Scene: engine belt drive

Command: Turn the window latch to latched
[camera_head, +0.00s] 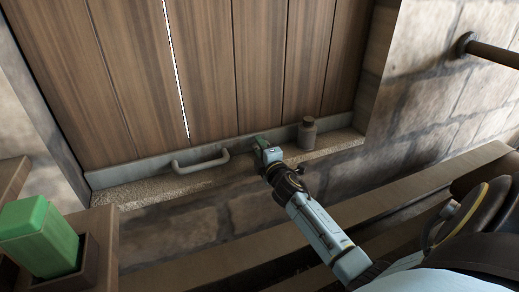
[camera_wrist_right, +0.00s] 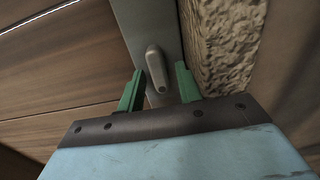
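The window latch (camera_wrist_right: 157,70) is a small grey rounded lever on a grey metal strip (camera_wrist_right: 150,22) along the window's wooden panel. In the right wrist view its lever lies roughly along the strip, slightly tilted. My right gripper (camera_wrist_right: 159,78) is open, with one green finger on each side of the lever. I see a gap on both sides; whether a finger touches it I cannot tell. In the head view my right gripper (camera_head: 260,141) is at the bottom strip of the window (camera_head: 215,75) and hides the latch. My left gripper is not in view.
A grey bar handle (camera_head: 200,163) is left of my gripper and a small brown jar (camera_head: 308,134) stands close on its right, on the rough stone sill (camera_head: 150,190). A green block (camera_head: 38,238) sits in a wooden holder at lower left. A pipe (camera_head: 490,52) juts from the right wall.

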